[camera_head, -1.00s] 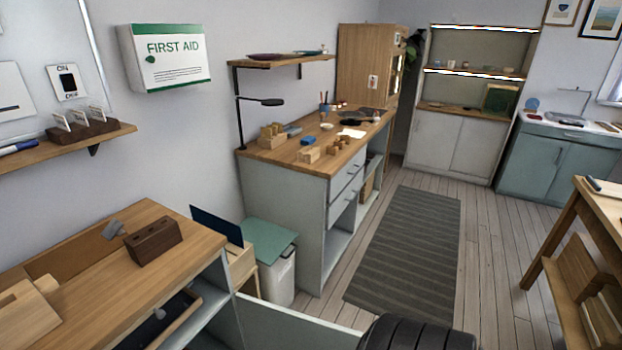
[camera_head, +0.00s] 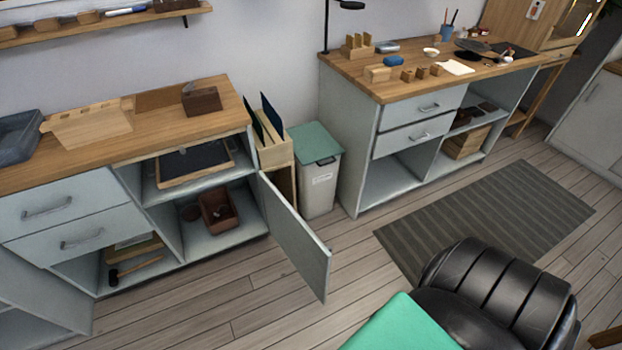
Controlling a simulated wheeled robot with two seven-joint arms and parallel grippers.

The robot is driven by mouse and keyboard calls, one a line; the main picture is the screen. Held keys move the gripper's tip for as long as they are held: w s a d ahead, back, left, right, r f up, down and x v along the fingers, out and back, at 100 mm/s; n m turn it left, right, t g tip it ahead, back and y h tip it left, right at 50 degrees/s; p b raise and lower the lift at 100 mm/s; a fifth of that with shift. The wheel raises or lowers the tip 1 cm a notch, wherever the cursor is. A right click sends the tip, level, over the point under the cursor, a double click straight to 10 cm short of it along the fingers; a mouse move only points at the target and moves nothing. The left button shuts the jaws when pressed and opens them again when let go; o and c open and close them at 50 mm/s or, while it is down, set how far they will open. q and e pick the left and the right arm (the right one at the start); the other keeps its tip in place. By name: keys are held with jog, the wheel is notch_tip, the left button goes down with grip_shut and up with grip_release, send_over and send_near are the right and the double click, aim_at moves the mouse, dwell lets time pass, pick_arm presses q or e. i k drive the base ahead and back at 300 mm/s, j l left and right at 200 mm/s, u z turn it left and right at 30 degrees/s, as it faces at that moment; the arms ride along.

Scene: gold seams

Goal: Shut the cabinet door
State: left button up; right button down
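The cabinet door (camera_head: 296,236) is a pale grey-green panel, hinged at the right end of the left workbench cabinet (camera_head: 143,194). It stands wide open, swung out over the floor toward me. Behind it the cabinet's open bay shows an upper shelf with a dark framed tray (camera_head: 195,163) and a lower shelf with a brown box (camera_head: 218,212). Neither of my grippers is in view.
A white bin with a green lid (camera_head: 318,172) and a small wooden stand (camera_head: 274,158) are beside the door's hinge side. A black ribbed chair (camera_head: 497,300) and a green surface (camera_head: 402,325) are at the front right. Floor before the cabinet is clear.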

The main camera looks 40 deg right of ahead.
aim_at(312, 259)
jog(key=l+u, duration=0.1)
jog(key=l, duration=0.4)
jog(key=l+u, duration=0.15)
jog(key=l, duration=0.4)
jog(key=k+l+u, duration=0.1)
jog(key=l, duration=0.4)
jog(key=k+l+u, duration=0.1)
jog(key=l, duration=0.4)
jog(key=k+l+u, duration=0.15)
jog(key=l, duration=0.4)
jog(key=l+u, duration=0.5)
jog(key=l, duration=0.4)
